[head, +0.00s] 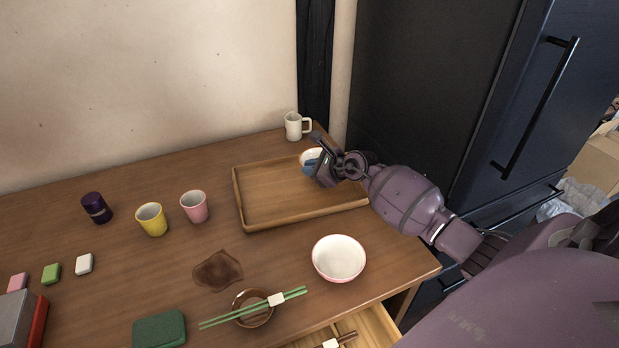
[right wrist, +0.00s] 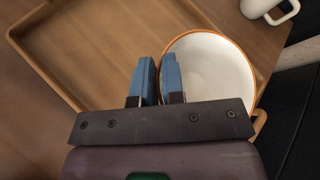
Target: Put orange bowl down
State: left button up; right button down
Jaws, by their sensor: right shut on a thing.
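The orange bowl (head: 311,155) is white inside and mostly hidden behind my right gripper in the head view. The right wrist view shows its round white inside and thin orange rim (right wrist: 209,75). My right gripper (head: 313,166) is shut on its near wall, with the rim between the blue fingertips (right wrist: 158,75). The bowl is upright at the far right corner of the wooden tray (head: 280,192); whether it touches the tray floor I cannot tell. The tray also shows in the right wrist view (right wrist: 100,45). My left gripper is not in view.
A white mug (head: 293,127) stands behind the tray. A pink cup (head: 194,207) and a yellow cup (head: 151,220) stand left of it. A white bowl (head: 339,258) and a brown bowl (head: 253,317) with green chopsticks are in front. A dark fridge (head: 430,90) stands right. The tray's middle is clear.

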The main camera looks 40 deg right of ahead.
notch_tip(320, 180, down, 3)
jog(key=shift+f+b, duration=0.1)
jog(key=shift+b, duration=0.2)
jog(key=shift+r, duration=0.2)
jog(key=shift+f, duration=0.1)
jog(key=c, duration=1.7)
grip_release()
jog(key=shift+f, duration=0.15)
jog(key=o, duration=0.5)
